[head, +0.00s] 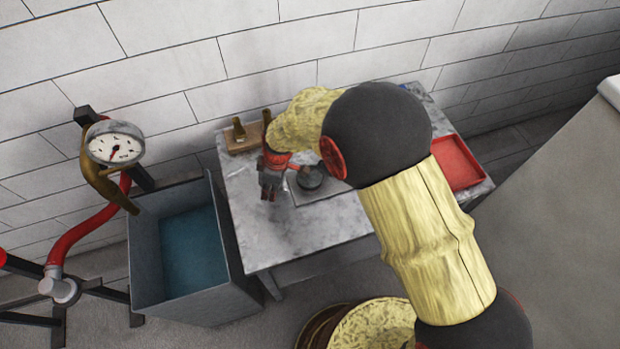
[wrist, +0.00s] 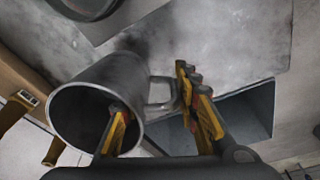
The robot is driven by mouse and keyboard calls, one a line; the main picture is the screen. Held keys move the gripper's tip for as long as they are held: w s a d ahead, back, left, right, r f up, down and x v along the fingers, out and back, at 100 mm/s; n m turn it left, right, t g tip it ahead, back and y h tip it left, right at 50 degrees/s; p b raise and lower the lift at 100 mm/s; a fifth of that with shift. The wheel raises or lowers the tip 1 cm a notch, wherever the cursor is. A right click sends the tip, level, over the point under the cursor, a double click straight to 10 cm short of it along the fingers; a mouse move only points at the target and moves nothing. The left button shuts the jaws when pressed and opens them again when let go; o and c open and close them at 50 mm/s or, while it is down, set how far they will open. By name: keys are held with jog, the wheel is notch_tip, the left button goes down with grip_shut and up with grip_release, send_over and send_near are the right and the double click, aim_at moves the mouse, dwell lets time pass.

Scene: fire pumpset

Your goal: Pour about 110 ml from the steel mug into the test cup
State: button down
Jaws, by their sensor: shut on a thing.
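The steel mug (wrist: 98,100) is large in the wrist view, its open mouth facing the camera at lower left and its handle on the right. My gripper (wrist: 152,88) has one finger across the mug's mouth and the other beside the handle; it is shut on the mug. I cannot tell whether the first finger is inside the rim. In the head view my gripper (head: 270,182) is over the table's left part, and the mug is hard to tell from it. A dark round vessel (head: 310,178), perhaps the test cup, stands on a grey plate to its right. The mug's contents are not visible.
A marble table (head: 270,240) has bare room at the front. Brown bottles (head: 239,130) stand on a wooden board at the back left. A red tray (head: 458,163) is at right. An open tank (head: 190,250) of blue water and a pressure gauge (head: 114,146) are at left.

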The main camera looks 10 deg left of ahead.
jog(key=b, duration=0.2)
jog(key=f+y+b, duration=0.1)
jog(key=b, duration=0.1)
jog(key=shift+w+d+b, duration=0.2)
jog(key=shift+d+b, duration=0.1)
jog(key=shift+b, duration=0.05)
jog(key=y+b, duration=0.1)
jog(key=b, duration=0.2)
jog(key=d+y+b, duration=0.1)
jog(key=b, duration=0.1)
jog(key=shift+r+g+b, duration=0.3)
jog(key=shift+b, duration=0.1)
jog(key=shift+w+d+r+g+y+b, duration=0.1)
jog(key=shift+d+r+g+y+b, duration=0.1)
jog(key=shift+r+y+b, duration=0.7)
jog(key=shift+s+d+r+g+y+b, duration=0.15)
jog(key=shift+r+y+b, duration=0.3)
jog(key=shift+y+b, duration=0.9)
jog(key=shift+w+d+r+g+y+b, duration=0.2)
jog(key=shift+r+y+b, duration=0.5)
jog(key=shift+y+b, duration=0.4)
jog(key=shift+d+r+g+y, duration=0.1)
jog(key=shift+r+g+y, duration=0.15)
jog(key=shift+r+y, duration=0.75)
jog(key=shift+d+y+b, duration=0.35)
jog(key=shift+y+b, duration=0.2)
jog(key=shift+b, duration=0.9)
jog(key=shift+d+r+y+b, duration=0.3)
jog(key=shift+y+b, duration=0.2)
jog(key=shift+b, duration=0.25)
